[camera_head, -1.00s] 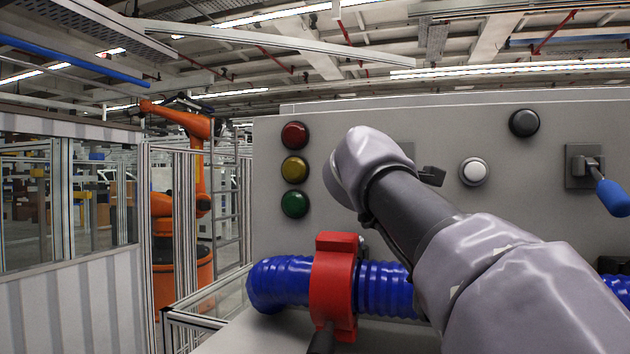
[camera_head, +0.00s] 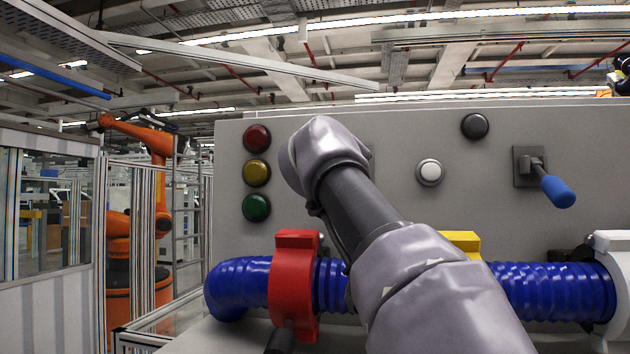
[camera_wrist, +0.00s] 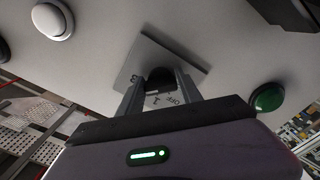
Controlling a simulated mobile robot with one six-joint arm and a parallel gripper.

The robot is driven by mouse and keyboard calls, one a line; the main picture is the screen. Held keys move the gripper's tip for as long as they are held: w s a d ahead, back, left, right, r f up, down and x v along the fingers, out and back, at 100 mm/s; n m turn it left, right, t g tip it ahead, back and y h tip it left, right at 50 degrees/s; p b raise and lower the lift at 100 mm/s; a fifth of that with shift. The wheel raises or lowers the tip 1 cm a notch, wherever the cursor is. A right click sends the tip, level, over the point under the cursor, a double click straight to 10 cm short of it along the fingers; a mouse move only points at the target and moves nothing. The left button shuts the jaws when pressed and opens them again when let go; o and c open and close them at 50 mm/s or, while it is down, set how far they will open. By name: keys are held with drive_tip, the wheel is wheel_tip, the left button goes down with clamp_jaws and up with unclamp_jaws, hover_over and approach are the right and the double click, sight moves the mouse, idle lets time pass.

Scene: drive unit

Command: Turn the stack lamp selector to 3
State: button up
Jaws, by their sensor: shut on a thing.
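The stack lamp selector shows in the wrist view as a dark knob (camera_wrist: 158,76) on a square grey plate (camera_wrist: 165,50) with printed marks. A "3" is at the plate's left, and "OFF" is near the right finger. My gripper (camera_wrist: 159,79) is shut on the knob, one finger on each side. Which mark the knob points to cannot be told. In the head view my arm hides the selector and gripper. Red (camera_head: 257,138), yellow (camera_head: 257,173) and green (camera_head: 256,207) lamps stand in a column left of my wrist; none is clearly lit.
Right of my arm are a white button (camera_head: 430,172), a black button (camera_head: 474,126) and a blue-handled lever (camera_head: 557,191). Below runs a blue ribbed hose (camera_head: 540,291) with red (camera_head: 294,285), yellow (camera_head: 461,241) and white (camera_head: 612,262) clamps. An orange robot (camera_head: 150,140) stands behind fencing at left.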

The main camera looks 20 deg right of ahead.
drive_tip(key=shift+m+b, duration=0.35)
drive_tip(key=shift+m, duration=0.85)
drive_tip(key=shift+r+m, duration=0.1)
drive_tip(key=shift+m, duration=0.2)
drive_tip(key=o, duration=1.4)
drive_tip(key=shift+s+f, duration=0.1)
drive_tip(key=shift+f, duration=0.1)
